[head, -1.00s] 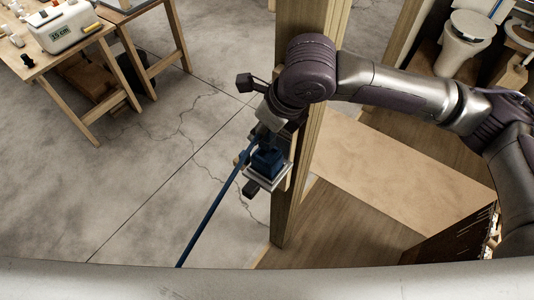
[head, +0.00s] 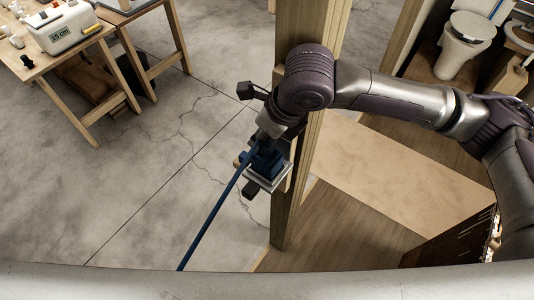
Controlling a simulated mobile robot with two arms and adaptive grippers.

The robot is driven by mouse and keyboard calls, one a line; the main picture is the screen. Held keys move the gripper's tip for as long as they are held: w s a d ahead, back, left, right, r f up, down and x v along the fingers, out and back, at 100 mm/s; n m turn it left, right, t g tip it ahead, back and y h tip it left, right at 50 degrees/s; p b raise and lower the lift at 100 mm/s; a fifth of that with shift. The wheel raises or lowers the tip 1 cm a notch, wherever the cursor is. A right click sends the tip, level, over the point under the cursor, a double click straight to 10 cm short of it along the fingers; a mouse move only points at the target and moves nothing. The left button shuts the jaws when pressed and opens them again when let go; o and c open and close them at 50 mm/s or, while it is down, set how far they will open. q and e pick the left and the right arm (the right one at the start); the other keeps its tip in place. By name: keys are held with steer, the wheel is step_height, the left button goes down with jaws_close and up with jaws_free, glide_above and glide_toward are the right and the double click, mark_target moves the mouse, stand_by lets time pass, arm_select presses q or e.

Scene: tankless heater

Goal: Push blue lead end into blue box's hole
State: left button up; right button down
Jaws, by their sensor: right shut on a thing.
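The blue box (head: 267,163) is mounted on a light plate on the side of the wooden post. The blue lead (head: 212,216) runs from the bottom of the picture up to the box's upper left side. My right gripper (head: 262,145) is just above the box, shut on the blue lead near its upper end. The lead's tip and the box's hole are hidden by the gripper, so I cannot tell whether the tip is in the hole. My left gripper is not in view.
The wooden post (head: 296,98) stands right behind the box. A wooden table (head: 45,62) with a white case (head: 60,26) is at the upper left. A toilet (head: 459,48) stands at the upper right.

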steer(key=shift+f+b, duration=0.55)
steer(key=shift+f, duration=0.55)
stand_by(0.8)
steer(key=c, duration=0.8)
jaws_free()
steer(key=shift+r, duration=0.2)
steer(key=v, duration=1.1)
steer(key=shift+s+d+r, duration=0.1)
steer(key=shift+d+r, duration=0.1)
steer(key=shift+r, duration=0.05)
